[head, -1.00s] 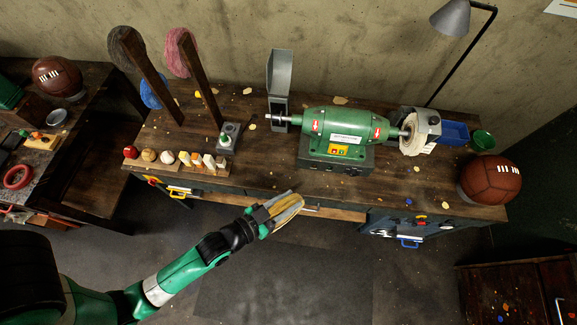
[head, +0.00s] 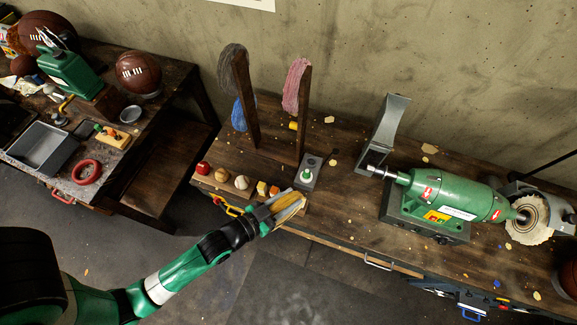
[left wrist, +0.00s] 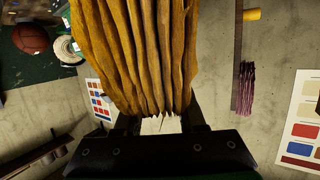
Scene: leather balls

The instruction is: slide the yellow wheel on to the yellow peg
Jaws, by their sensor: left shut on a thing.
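The yellow wheel (head: 290,211), a pleated cloth disc, is between the fingers of my left gripper (head: 277,205), which is shut on it. It fills the upper middle of the left wrist view (left wrist: 135,50), in front of the gripper. The yellow peg (head: 294,126) is a short stub low on the right post of the wooden rack (head: 301,120). It also shows at the upper right of the left wrist view (left wrist: 252,15). The wheel is apart from the peg, nearer the bench's front edge. My right gripper is not in view.
Grey (head: 233,70), blue (head: 239,113) and pink (head: 297,85) wheels hang on the rack. A small grey block (head: 308,172) stands near the wheel. A row of small balls and blocks (head: 241,182) lies left of it. A green grinder (head: 450,194) stands to the right.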

